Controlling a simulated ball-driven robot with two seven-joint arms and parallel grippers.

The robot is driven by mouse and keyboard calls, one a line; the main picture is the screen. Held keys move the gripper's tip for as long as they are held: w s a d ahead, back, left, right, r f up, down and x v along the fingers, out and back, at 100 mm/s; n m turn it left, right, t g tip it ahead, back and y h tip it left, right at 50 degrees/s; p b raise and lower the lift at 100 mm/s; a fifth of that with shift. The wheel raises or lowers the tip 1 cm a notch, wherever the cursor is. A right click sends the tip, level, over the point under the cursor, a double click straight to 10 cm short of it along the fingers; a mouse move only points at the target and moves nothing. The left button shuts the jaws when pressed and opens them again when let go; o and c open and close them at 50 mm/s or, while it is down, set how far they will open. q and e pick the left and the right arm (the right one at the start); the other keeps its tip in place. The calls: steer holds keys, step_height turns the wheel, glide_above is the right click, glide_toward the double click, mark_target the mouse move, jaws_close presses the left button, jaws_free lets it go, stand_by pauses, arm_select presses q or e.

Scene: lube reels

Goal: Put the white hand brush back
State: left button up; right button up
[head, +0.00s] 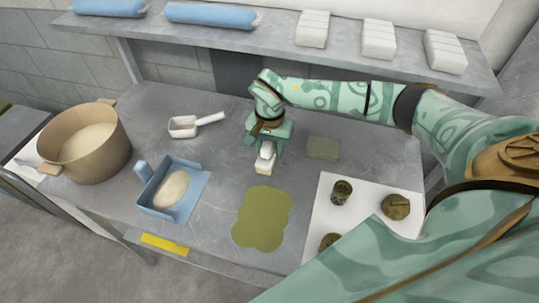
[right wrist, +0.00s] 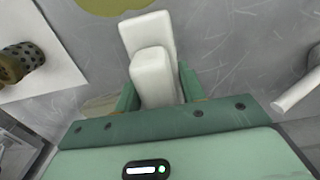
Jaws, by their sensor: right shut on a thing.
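The white hand brush (head: 265,163) is in my right gripper (head: 266,146), which points down over the middle of the grey worktop. In the right wrist view the brush (right wrist: 151,65) sits between the two green fingers (right wrist: 158,88), its pale block and raised grip sticking out past them. I cannot tell if the brush touches the worktop. A flat grey-green rectangle (head: 322,148) lies right of the gripper. An olive, rounded flat patch (head: 262,218) lies in front of it. My left gripper is not in view.
A blue dustpan (head: 182,210) with a pale heap, a white scoop (head: 184,127) and a tan pot (head: 90,145) stand left. A white sheet (head: 358,222) with several brownish parts lies right. A shelf (head: 270,40) with blue rolls and white packs overhangs the back.

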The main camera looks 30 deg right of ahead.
steer(key=shift+w+d+f, duration=0.3)
steer(key=shift+w+f, duration=0.05)
steer(key=shift+f, duration=0.2)
step_height(320, 180, down, 3)
steer(key=shift+f+b, duration=0.2)
steer(key=shift+b, duration=0.1)
steer(key=shift+w, duration=0.1)
steer(key=shift+f, duration=0.1)
steer(key=o, duration=0.9)
